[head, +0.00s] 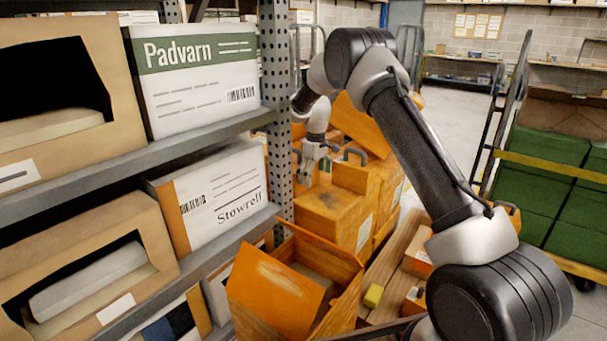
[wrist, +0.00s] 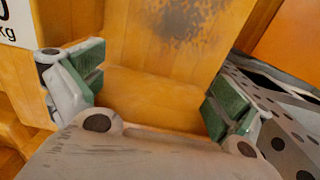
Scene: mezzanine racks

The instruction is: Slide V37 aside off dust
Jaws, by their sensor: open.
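No V37 marking is readable, so I cannot tell which thing is V37. Orange containers (head: 325,215) stand past the rack post, one with a dark dust-like smudge on its upper face. The smudge (wrist: 182,18) also shows at the top of the wrist view, on an orange surface (wrist: 150,95). My gripper (head: 317,165) is over these containers in the head view. In the wrist view my gripper (wrist: 157,88) has its green-padded fingers spread wide, with only the orange surface behind the gap. Whether the fingers touch it cannot be told.
A perforated rack post (head: 276,95) and shelves with a Padvarn box (head: 195,75) and a Stowrell box (head: 215,195) are at left. An open orange box (head: 270,290) is in front. A cart with green crates (head: 545,160) stands at right. Open floor (head: 450,105) lies behind.

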